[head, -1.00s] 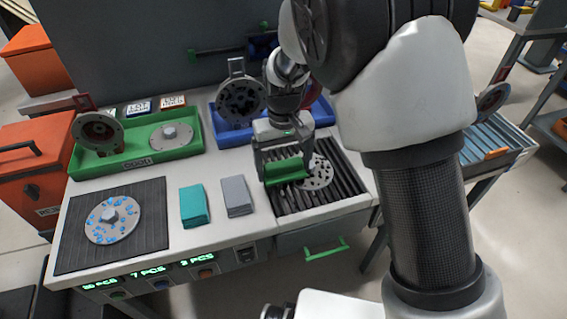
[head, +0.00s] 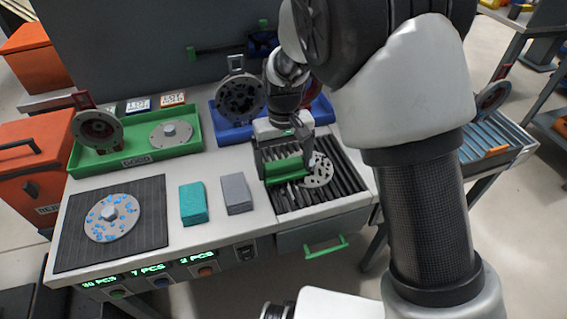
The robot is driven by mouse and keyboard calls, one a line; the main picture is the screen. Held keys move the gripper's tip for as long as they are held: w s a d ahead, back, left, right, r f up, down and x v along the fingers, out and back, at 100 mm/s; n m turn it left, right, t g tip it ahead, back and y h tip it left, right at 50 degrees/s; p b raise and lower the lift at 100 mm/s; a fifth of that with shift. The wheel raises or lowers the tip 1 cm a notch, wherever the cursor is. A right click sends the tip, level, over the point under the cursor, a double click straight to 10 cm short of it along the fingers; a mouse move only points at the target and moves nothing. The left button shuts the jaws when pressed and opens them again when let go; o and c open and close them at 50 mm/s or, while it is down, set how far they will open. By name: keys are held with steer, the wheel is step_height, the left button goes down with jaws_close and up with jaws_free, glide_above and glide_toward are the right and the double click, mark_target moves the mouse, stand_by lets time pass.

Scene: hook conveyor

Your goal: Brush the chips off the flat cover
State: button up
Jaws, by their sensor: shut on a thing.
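My gripper (head: 284,165) is shut on a green block-like tool, seemingly a brush (head: 284,169), and holds it over the dark slatted grate (head: 338,195) at the right of the bench. A flat grey disc with holes (head: 319,172) lies on the grate just right of the tool, partly hidden by it. Whether the tool touches the disc, and whether chips lie on it, I cannot tell. A second grey disc with a raised centre (head: 123,225) lies on a dark ribbed mat (head: 150,240) at the left, with many blue chips on it.
Teal (head: 193,203) and grey (head: 236,193) blocks stand between mat and grate. A green tray (head: 190,148) holds round parts behind. A blue bin (head: 322,111) and an upright ported disc (head: 241,95) stand behind my gripper. Lit piece counters (head: 147,272) line the front edge.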

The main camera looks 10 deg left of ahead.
steer(key=shift+f, duration=0.1)
steer(key=shift+w+a+p, duration=0.3)
steer(key=shift+w+a, duration=0.3)
steer(key=shift+w, duration=0.35)
steer(key=shift+w+a+p, duration=0.3)
steer(key=shift+w+a, duration=0.25)
steer(key=shift+w, duration=0.4)
steer(key=shift+s+d+f+b, duration=0.1)
steer(key=shift+s+d, duration=0.3)
steer(key=shift+s, duration=0.25)
steer(key=shift+s+d+b, duration=0.1)
steer(key=shift+s+d, duration=0.3)
steer(key=shift+s, duration=0.25)
steer(key=shift+s+d+f+b, duration=0.1)
steer(key=shift+s+d, duration=0.3)
steer(key=shift+s, duration=0.25)
steer(key=shift+w+a+r+p, duration=0.1)
steer(key=shift+w+a+p, duration=0.25)
steer(key=shift+w, duration=0.3)
steer(key=shift+w+a+r+p, duration=0.1)
steer(key=shift+w+a, duration=0.35)
steer(key=shift+w, duration=0.2)
steer(key=shift+w+a+r+p, duration=0.1)
steer(key=shift+w+a+p, duration=0.25)
steer(key=shift+w, duration=0.3)
step_height(320, 180, up, 6)
steer(key=p, duration=0.4)
